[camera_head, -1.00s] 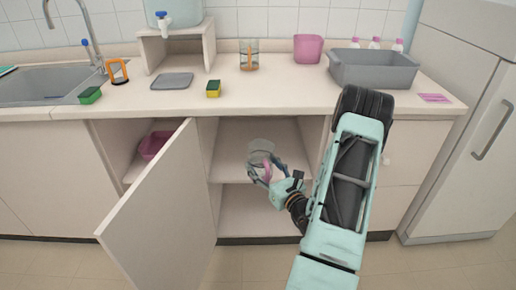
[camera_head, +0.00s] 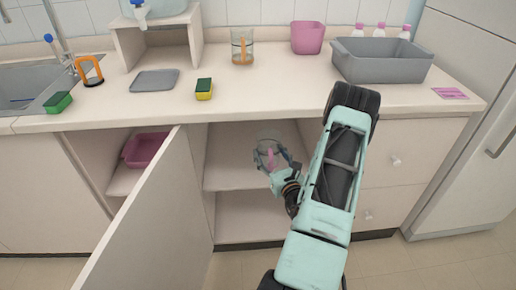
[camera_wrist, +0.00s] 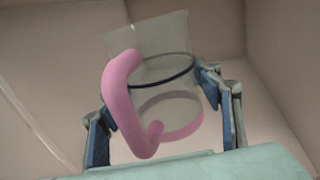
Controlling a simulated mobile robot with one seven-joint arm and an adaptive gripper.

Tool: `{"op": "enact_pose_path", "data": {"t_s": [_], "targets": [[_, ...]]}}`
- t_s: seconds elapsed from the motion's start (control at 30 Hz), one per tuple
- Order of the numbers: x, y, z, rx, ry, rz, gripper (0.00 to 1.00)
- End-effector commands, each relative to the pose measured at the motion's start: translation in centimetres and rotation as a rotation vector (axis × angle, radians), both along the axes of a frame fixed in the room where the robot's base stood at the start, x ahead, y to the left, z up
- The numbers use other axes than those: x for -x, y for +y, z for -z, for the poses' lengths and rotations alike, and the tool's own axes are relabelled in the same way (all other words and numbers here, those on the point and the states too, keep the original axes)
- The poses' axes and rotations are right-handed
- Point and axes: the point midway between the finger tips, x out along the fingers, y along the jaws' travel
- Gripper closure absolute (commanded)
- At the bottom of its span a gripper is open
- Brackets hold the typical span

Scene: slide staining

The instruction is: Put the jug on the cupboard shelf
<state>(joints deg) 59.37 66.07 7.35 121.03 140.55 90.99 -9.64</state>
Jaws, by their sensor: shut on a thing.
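The jug (camera_head: 268,136) is clear with a pink handle. It is upright or nearly so in the open cupboard, above the middle shelf (camera_head: 228,173). My gripper (camera_head: 272,158) is shut around its body. In the wrist view the jug (camera_wrist: 172,65) stands between the two fingers of my gripper (camera_wrist: 160,95), with its pink handle toward the camera and a pink base ring. Cupboard walls surround it there. I cannot tell whether its base touches the shelf.
The cupboard door (camera_head: 150,215) stands open at the left. A pink tub (camera_head: 146,150) sits in the left compartment. The counter (camera_head: 290,88) overhead carries an orange-handled jug (camera_head: 242,46), a sponge (camera_head: 204,89) and a grey basin (camera_head: 382,62). The shelf around the jug looks clear.

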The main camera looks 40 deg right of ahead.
Motion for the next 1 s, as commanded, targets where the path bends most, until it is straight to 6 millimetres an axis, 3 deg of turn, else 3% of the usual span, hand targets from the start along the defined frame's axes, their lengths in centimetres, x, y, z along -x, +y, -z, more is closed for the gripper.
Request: {"op": "enact_pose_path", "data": {"t_s": [0.3, 0.5, 0.87, 1.0], "targets": [[-6.6, -3.9, 3.7, 0.003, -0.004, -0.002, 0.66], [-9.2, -5.5, 7.4, 0.000, -0.003, -0.001, 0.66], [-10.9, -6.6, 9.7, 0.000, -0.002, -0.002, 0.66], [-10.8, -6.6, 12.0, -0.001, 0.000, 0.000, 0.66]]}}
